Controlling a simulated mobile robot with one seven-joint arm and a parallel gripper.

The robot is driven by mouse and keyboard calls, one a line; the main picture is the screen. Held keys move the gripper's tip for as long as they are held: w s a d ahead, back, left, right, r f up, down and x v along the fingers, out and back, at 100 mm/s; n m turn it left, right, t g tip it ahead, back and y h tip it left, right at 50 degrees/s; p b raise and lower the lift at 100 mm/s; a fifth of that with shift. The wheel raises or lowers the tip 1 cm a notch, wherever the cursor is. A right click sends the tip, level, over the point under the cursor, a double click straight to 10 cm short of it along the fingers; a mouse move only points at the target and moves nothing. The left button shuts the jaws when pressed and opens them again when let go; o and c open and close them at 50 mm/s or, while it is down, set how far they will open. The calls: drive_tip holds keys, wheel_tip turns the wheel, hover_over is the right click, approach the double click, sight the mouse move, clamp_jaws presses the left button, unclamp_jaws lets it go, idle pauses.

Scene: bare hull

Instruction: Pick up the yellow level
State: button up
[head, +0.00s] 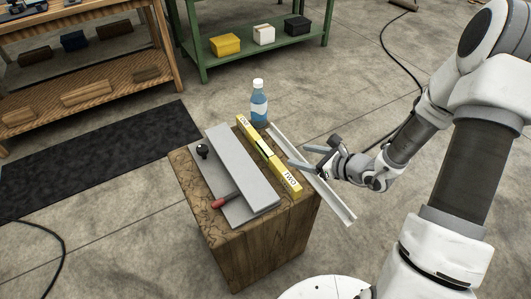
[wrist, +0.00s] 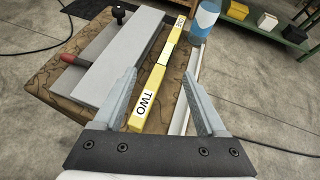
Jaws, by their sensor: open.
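The yellow level (head: 270,155) lies on top of a wooden block stand (head: 235,245), between a grey metal plate and a pale metal channel. Its ends carry white labels reading "ONE" and "TWO". My gripper (head: 303,158) is open just right of the level and appears to be above the channel. In the wrist view, the level (wrist: 159,80) runs away from me, its "TWO" end showing between the open fingers (wrist: 160,95). The fingers look apart from the level, with nothing held. The height of the fingertips above it is hard to tell.
The grey plate (head: 238,175) has a black knob (head: 203,150) and a red-handled tool (head: 222,200). The metal channel (head: 320,180) overhangs the stand. A blue bottle (head: 259,103) stands at the level's far end. A wooden workbench (head: 80,20) and green shelf (head: 290,50) stand behind.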

wheel_tip(320, 180, down, 2)
drive_tip(key=f+m, duration=0.1)
drive_tip(key=b, duration=0.3)
approach(266, 148)
drive_tip(key=shift+w+a+f+h, duration=0.25)
drive_tip(key=shift+a+f+h, duration=0.25)
drive_tip(key=shift+a, duration=0.3)
drive_tip(key=shift+r+b+x, duration=0.15)
drive_tip(key=shift+b+x, duration=0.15)
drive_tip(key=shift+x, duration=1.25)
drive_tip(key=shift+r+b+x, duration=0.1)
drive_tip(key=shift+b+x, duration=0.2)
drive_tip(key=shift+x, duration=1.3)
drive_tip(key=shift+w, duration=0.2)
clamp_jaws()
